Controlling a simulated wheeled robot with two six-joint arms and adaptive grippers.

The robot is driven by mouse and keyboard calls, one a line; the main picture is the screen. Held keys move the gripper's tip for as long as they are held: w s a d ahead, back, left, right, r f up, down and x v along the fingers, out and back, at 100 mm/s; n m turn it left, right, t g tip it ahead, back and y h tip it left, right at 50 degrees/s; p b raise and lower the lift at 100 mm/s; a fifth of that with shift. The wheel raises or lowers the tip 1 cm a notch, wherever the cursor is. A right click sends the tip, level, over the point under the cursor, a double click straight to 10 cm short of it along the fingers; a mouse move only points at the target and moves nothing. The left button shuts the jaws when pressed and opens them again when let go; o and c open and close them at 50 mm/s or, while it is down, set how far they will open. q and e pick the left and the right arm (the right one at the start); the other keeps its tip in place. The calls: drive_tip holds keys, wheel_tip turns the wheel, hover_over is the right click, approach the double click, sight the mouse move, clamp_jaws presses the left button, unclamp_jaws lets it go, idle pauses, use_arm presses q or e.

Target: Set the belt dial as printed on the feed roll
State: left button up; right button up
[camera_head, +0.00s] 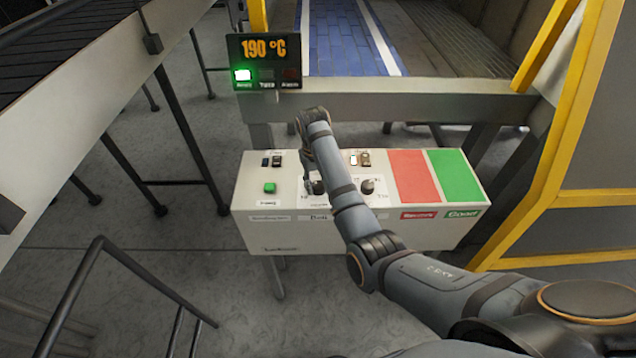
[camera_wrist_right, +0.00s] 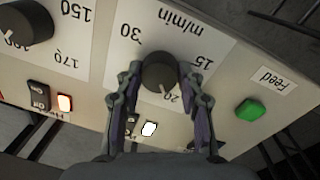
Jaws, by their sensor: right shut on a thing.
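The belt dial (camera_wrist_right: 160,72) is a dark round knob on a white scale plate marked m/min, with 30, 20 and 15 legible upside down in the right wrist view. Its pale pointer is at the 20 side. My right gripper (camera_wrist_right: 160,78) is shut on the knob, one finger on each side. In the head view my right gripper (camera_head: 310,183) reaches down to the control box (camera_head: 350,238), and my arm partly hides the dial (camera_head: 319,187). I cannot make out a feed roll or its print. My left gripper is not in view.
A second dial (camera_head: 367,186) with 150 and 170 marks (camera_wrist_right: 25,25) sits beside it. A green Feed button (camera_wrist_right: 250,108) and switches (camera_wrist_right: 40,95) are close by. Red (camera_head: 412,176) and green (camera_head: 455,175) pads lie at right. A display (camera_head: 264,60) reads 190 °C.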

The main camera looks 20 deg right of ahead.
drive_tip(key=shift+r+m+p, duration=0.15)
drive_tip(key=shift+m+p, duration=0.7)
drive_tip(key=shift+p, duration=0.25)
drive_tip(key=shift+r+m+p, duration=0.15)
drive_tip(key=shift+m+p, duration=0.7)
drive_tip(key=shift+p, duration=0.2)
drive_tip(key=m+p, duration=0.2)
drive_tip(key=shift+m, duration=0.3)
drive_tip(key=m+p, duration=0.2)
drive_tip(key=m, duration=0.2)
drive_tip(key=shift+w+f+m+p, duration=0.1)
drive_tip(key=shift+f+m+p, duration=0.05)
drive_tip(key=shift+m+p, duration=0.15)
drive_tip(key=shift+d+f+m+g+p, duration=0.15)
drive_tip(key=shift+m+p, duration=0.3)
drive_tip(key=shift+m, duration=0.8)
drive_tip(key=shift+a+r+m+g+p, duration=0.15)
drive_tip(key=shift+m+p, duration=0.25)
drive_tip(key=shift+m, duration=0.85)
drive_tip(key=shift+d+f, duration=0.1)
drive_tip(key=o, duration=1.2)
